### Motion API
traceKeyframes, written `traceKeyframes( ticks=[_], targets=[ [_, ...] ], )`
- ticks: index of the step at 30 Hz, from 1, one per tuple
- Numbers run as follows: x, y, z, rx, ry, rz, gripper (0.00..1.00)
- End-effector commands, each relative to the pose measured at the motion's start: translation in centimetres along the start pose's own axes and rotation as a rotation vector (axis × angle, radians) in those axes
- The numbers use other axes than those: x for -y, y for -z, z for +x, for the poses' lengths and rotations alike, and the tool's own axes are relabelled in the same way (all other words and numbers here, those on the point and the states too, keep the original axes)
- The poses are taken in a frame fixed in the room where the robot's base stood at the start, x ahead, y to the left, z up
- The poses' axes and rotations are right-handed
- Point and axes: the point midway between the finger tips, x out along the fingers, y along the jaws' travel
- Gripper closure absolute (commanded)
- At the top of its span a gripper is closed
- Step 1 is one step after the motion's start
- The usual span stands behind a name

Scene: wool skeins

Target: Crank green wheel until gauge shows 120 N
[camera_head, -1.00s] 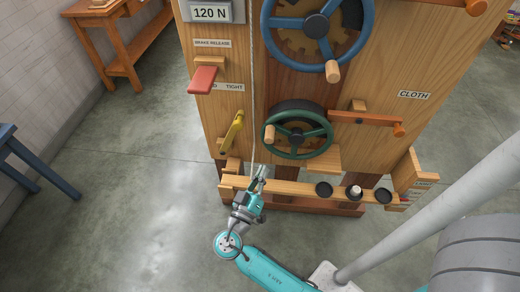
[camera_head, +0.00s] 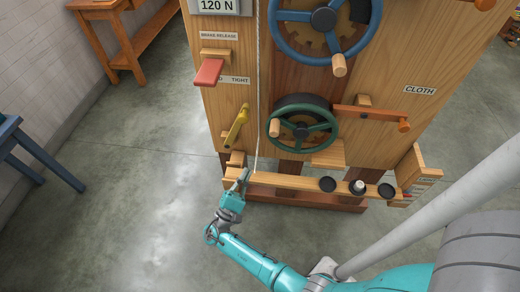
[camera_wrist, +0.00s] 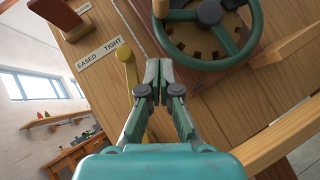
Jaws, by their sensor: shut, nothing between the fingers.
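The green wheel (camera_head: 303,123) with its wooden crank knob (camera_head: 274,128) is on the lower part of the wooden machine. The knob is at the wheel's left side. The gauge (camera_head: 217,6) at the top left reads 120 N. My gripper (camera_head: 243,174) is below and left of the wheel, apart from it, in front of the lower wooden rail. In the wrist view my gripper (camera_wrist: 158,70) is shut with nothing between its fingers, and the green wheel (camera_wrist: 240,45) shows at the upper right.
A yellow lever (camera_head: 236,126) stands left of the wheel, and a red brake release lever (camera_head: 209,72) is above it. A blue wheel (camera_head: 275,32) is higher up. An orange-tipped lever (camera_head: 371,115) is right of the green wheel.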

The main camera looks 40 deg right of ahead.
Motion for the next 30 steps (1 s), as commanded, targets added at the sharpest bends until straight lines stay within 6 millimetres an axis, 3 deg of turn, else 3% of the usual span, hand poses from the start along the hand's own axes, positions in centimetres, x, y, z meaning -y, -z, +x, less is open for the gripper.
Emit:
traceKeyframes(
  ticks=[5,18,30],
  targets=[
    [0.0,0.0,1.9,0.003,0.002,-0.001,1.00],
    [0.1,-0.1,10.0,0.002,0.002,0.001,1.00],
    [0.0,-2.8,12.5,-0.001,-0.002,0.003,1.00]
  ],
)
